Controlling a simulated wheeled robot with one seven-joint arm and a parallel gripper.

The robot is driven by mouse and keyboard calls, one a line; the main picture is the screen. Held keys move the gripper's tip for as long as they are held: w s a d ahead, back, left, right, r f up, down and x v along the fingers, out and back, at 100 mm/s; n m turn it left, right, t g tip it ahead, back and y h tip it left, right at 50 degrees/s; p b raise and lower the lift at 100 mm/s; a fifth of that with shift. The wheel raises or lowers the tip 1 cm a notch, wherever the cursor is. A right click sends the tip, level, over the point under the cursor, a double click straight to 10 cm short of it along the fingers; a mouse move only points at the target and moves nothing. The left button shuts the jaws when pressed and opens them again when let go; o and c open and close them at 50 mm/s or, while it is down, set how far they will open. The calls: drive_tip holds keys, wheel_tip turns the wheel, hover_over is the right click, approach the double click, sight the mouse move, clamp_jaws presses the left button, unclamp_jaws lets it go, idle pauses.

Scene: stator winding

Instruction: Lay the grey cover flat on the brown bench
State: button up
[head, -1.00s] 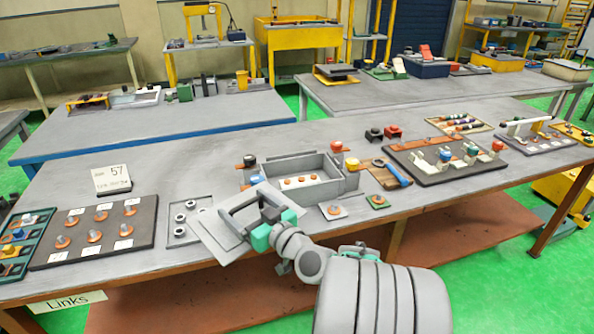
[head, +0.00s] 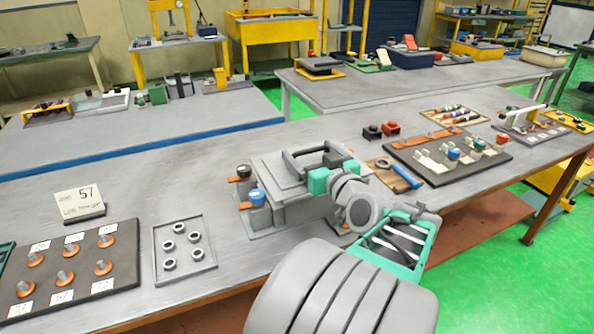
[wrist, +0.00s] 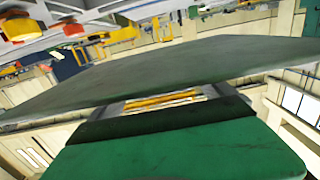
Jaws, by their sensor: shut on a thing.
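The grey cover (head: 268,176) is a flat plate with a raised handle. My gripper (head: 330,172) is shut on the handle from the right, with teal fingers. The cover is over the open grey box (head: 296,214) on the bench and hides its inside. I cannot tell whether the cover touches the box rim. In the wrist view the cover (wrist: 200,70) is a broad, slightly tilted plate, with my green finger (wrist: 180,150) below it. The bench (head: 205,200) has a grey top and brown frame.
Orange pieces with dark and blue knobs (head: 257,196) stand at the box's left. A tray of rings (head: 184,247) and a dark board (head: 70,270) lie further left. A blue wrench (head: 405,175) lies right of the box. Bare bench lies behind the rings tray.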

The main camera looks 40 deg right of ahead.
drive_tip(key=w+d, duration=0.1)
drive_tip(key=w+d+f, duration=0.2)
drive_tip(key=w, duration=0.1)
drive_tip(key=shift+p, duration=0.35)
drive_tip(key=shift+w+d+f, duration=0.5)
drive_tip(key=shift+w+f, duration=0.35)
drive_tip(key=shift+f, duration=0.7)
drive_tip(key=shift+w+d+f, duration=0.45)
drive_tip(key=shift+w+f, duration=0.4)
drive_tip(key=shift+f, duration=0.75)
drive_tip(key=shift+w+d+f, duration=0.5)
drive_tip(key=shift+w+f, duration=0.35)
drive_tip(key=shift+f, duration=0.7)
drive_tip(key=shift+f, duration=0.2)
drive_tip(key=o, duration=1.8)
drive_tip(key=shift+c, duration=0.2)
